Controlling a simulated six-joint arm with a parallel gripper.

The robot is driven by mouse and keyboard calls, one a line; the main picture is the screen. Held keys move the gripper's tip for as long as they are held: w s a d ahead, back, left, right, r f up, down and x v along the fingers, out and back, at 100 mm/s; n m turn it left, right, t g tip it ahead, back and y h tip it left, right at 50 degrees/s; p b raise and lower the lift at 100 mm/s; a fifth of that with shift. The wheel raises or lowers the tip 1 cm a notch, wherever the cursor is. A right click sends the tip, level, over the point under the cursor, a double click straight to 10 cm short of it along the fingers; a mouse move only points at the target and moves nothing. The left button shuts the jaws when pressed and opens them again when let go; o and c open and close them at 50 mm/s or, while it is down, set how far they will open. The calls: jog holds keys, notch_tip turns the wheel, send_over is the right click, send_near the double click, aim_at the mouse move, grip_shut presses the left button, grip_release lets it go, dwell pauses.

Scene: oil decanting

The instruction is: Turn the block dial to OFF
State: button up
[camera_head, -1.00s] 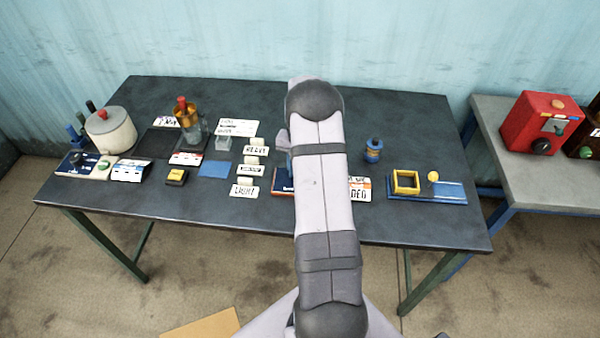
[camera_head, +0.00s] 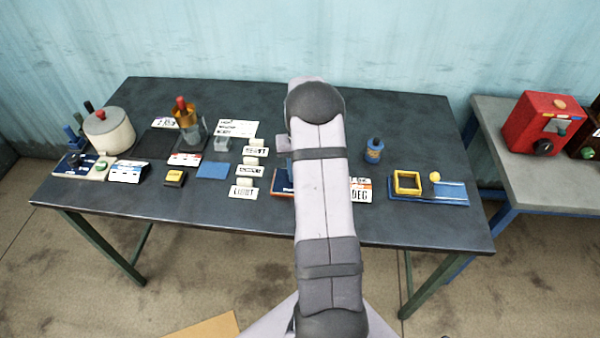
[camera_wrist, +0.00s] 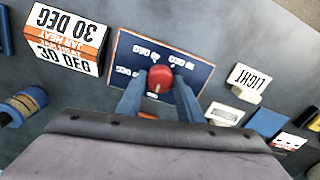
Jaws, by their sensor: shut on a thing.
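The block dial is a round red knob (camera_wrist: 160,78) on a dark blue panel (camera_wrist: 200,72) in the wrist view. White markings, some reading DEG upside down, surround the knob. A pale pointer line on the knob faces the bottom of the wrist picture. My gripper (camera_wrist: 158,88) has its two blue fingers on either side of the knob, shut on it. Any OFF marking cannot be made out. In the head view my arm hides the knob and gripper; only the left edge of the panel's base (camera_head: 283,183) shows.
A "30 DEG" card (camera_wrist: 65,38) stands beside the panel, and a "LIGHT" card (camera_wrist: 245,78) is on its other side. In the head view a blue bottle (camera_head: 374,150) and a yellow frame on a blue base (camera_head: 432,197) are to the right.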

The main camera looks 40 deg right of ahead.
jog(key=o, duration=1.1)
jog(key=shift+r, duration=0.15)
jog(key=shift+r+b, duration=1.35)
jog(key=shift+r, duration=2.2)
